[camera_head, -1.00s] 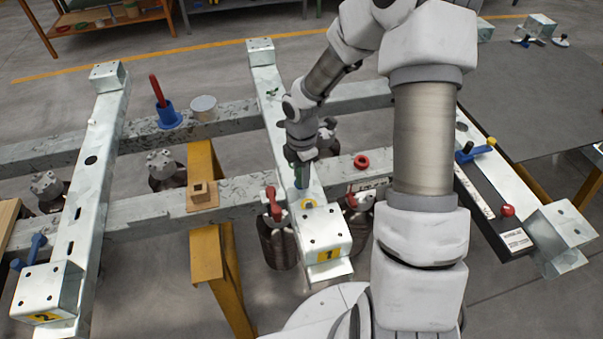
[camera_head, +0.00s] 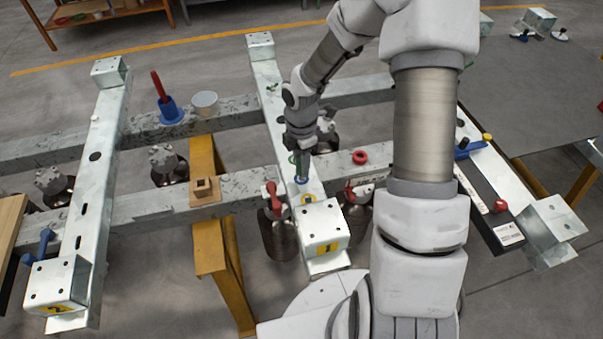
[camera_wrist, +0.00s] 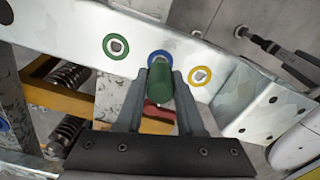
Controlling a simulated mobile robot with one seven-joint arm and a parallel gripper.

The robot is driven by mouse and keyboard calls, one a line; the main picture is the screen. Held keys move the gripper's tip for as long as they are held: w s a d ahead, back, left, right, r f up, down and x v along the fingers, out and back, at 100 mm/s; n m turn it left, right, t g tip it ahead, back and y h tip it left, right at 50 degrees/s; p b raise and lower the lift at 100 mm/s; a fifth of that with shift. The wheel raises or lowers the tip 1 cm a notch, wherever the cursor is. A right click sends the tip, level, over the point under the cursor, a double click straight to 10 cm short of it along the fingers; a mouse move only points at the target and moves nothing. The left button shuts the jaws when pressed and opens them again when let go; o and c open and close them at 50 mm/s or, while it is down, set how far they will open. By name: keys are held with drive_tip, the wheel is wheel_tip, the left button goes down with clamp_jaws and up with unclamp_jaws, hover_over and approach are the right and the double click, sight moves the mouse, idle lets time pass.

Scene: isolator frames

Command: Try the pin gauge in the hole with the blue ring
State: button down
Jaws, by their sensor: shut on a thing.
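My gripper (camera_head: 302,172) points down at the near part of the galvanised beam marked 1 (camera_head: 265,80). In the wrist view my gripper (camera_wrist: 160,98) is shut on the green handle of the pin gauge (camera_wrist: 160,88). The blue ring (camera_wrist: 159,56) shows just beyond the handle, which covers its lower part and its hole. The blue ring (camera_head: 303,181) also shows at the fingertips in the head view. The pin's lower end is hidden, so I cannot tell whether it is in the hole. A green ring (camera_wrist: 115,46) and a yellow ring (camera_wrist: 200,76) surround holes on either side.
A red-handled clamp (camera_head: 271,195) stands left of the beam, another (camera_head: 350,191) right of it. A red ring (camera_head: 360,157) lies on the cross rail. A blue holder with a red handle (camera_head: 169,109) and a grey cup (camera_head: 205,103) stand farther left.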

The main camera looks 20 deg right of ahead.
drive_tip(key=shift+r+p, duration=1.8)
drive_tip(key=shift+r, duration=0.45)
